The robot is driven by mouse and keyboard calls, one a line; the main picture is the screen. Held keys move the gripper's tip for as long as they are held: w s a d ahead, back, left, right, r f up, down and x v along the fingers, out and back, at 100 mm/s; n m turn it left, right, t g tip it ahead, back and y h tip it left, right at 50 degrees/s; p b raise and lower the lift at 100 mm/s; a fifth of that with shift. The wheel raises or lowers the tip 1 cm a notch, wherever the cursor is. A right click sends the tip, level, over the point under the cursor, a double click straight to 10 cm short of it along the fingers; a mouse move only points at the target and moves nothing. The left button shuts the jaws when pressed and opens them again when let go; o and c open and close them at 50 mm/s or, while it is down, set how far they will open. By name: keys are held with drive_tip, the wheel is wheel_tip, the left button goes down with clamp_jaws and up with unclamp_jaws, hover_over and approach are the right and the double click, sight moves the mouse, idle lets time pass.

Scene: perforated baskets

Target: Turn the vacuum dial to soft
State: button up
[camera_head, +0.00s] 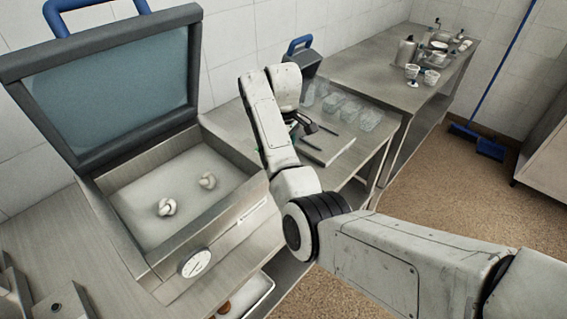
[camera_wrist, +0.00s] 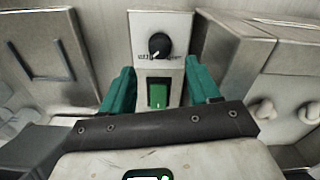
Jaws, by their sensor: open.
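In the wrist view, a black round dial (camera_wrist: 159,45) sits on the upper front of a narrow pale metal panel (camera_wrist: 143,22). Its light pointer mark seems to point down and slightly left. Small lettering under the dial is too blurred to read. A green switch (camera_wrist: 158,93) is below it. My gripper (camera_wrist: 160,75) is open, its teal fingers apart on either side of the panel's lower part in the picture, with nothing between them that I can see held. In the head view, my gripper (camera_head: 304,126) is mostly hidden behind my wrist, and the dial cannot be made out.
An open-lidded metal machine (camera_head: 120,165) holds two white knotted pieces (camera_head: 167,207) and has a round gauge (camera_head: 196,263) in front. Clear containers (camera_head: 349,110) and a flat tray (camera_head: 327,149) stand near my gripper. Bottles and cups (camera_head: 412,74) crowd the far counter.

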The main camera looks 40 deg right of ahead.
wheel_tip(320, 180, up, 4)
drive_tip(key=shift+f, duration=0.15)
drive_tip(key=shift+f, duration=0.1)
idle(0.6)
